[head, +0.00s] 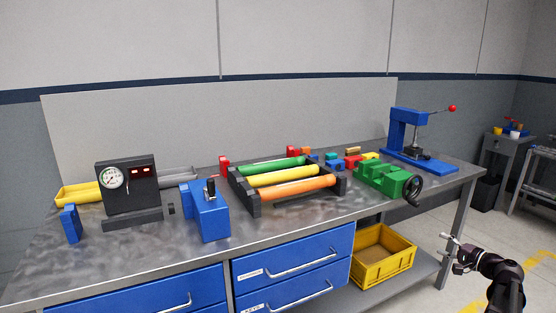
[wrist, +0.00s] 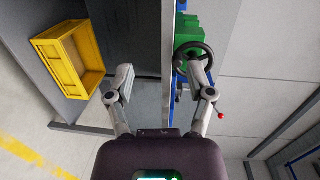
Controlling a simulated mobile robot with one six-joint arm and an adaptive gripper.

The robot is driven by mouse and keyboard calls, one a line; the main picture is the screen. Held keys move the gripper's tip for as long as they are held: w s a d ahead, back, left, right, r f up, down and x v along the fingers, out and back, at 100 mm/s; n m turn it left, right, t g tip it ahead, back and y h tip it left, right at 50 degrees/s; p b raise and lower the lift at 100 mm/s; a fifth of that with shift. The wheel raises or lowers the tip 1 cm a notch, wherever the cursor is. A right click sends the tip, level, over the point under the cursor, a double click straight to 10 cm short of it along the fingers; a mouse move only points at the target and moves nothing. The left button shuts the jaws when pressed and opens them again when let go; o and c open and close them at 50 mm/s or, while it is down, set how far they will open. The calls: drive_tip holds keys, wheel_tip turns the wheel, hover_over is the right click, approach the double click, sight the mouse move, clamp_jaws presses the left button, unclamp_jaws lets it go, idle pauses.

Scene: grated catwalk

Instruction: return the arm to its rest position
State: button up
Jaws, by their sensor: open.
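My gripper (head: 451,247) is at the lower right of the head view, out in front of the workbench's right end and below the level of its top. In the wrist view my gripper (wrist: 160,85) has its two fingers spread wide apart, with nothing between them. The bench edge passes behind the gap between the fingers. The arm comes in from the bottom right corner of the head view.
The metal workbench (head: 130,258) holds a green vise (head: 385,180), a blue press (head: 405,130), a rack with coloured rollers (head: 285,178) and a gauge box (head: 128,190). A yellow bin (head: 383,262) sits on the lower shelf.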

drive_tip(key=s+a+f+n+g, duration=0.1)
drive_tip(key=a+f+n+g, duration=0.3)
drive_tip(key=a, duration=0.9)
drive_tip(key=s+a+f+n+g, duration=0.15)
drive_tip(key=a+f+g, duration=0.45)
drive_tip(key=a, duration=0.6)
drive_tip(key=s+a+f+n+g+h, duration=0.3)
drive_tip(key=s+a+h, duration=0.1)
drive_tip(key=s+a, duration=0.25)
drive_tip(key=s+a+f+n+g+h, duration=0.2)
drive_tip(key=s+a+f+n+h, duration=0.2)
drive_tip(key=s+a, duration=0.3)
wheel_tip(320, 180, up, 23)
drive_tip(key=p, duration=2.2)
drive_tip(key=shift+w+a+p, duration=0.4)
drive_tip(key=shift+w+a, duration=0.05)
drive_tip(key=shift+r, duration=0.1)
drive_tip(key=c, duration=0.5)
